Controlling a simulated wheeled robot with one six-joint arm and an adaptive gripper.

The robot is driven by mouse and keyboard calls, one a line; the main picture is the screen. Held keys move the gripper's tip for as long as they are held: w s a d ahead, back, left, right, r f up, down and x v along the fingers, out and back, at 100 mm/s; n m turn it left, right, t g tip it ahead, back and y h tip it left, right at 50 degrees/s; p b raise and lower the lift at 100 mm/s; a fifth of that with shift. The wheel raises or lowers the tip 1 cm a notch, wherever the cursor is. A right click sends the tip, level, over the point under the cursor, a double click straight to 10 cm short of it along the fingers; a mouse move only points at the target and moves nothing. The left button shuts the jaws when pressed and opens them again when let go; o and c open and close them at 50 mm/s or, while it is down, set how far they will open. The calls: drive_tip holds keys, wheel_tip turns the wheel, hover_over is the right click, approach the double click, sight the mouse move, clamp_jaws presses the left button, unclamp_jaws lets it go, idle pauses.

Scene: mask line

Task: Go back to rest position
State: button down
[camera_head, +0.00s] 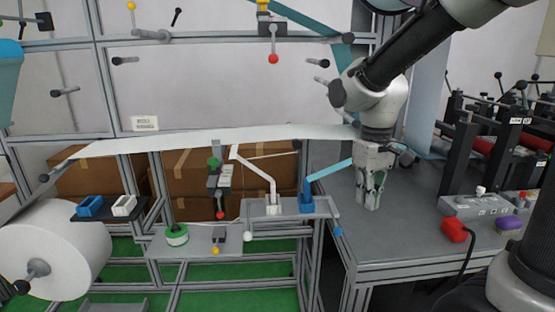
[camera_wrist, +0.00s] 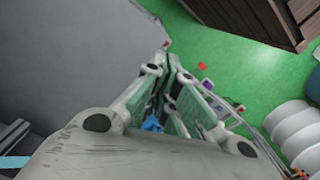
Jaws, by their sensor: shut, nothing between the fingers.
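My gripper (camera_head: 371,200) points downward in the head view, at the left part of the grey worktable (camera_head: 420,240). Its fingers are together with nothing between them. In the wrist view my gripper (camera_wrist: 168,60) also shows shut, its two fingertips meeting. The grey table surface (camera_wrist: 70,50) lies to its left and the green floor (camera_wrist: 225,60) to its right. I cannot tell how far the fingertips are above the table.
A red device (camera_head: 454,231) and a control box (camera_head: 480,204) stand on the table to the right, with black machine posts (camera_head: 460,150) behind. A small shelf (camera_head: 325,208) with a blue lever (camera_head: 308,200) is close on the left. A white roll (camera_head: 55,250) is at far left.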

drive_tip(key=s+d+r+m+t, duration=0.4)
drive_tip(key=s+d+r, duration=0.4)
drive_tip(key=s+d, duration=0.3)
drive_tip(key=shift+s+t, duration=0.4)
drive_tip(key=shift+s, duration=0.55)
drive_tip(key=shift+r, duration=0.1)
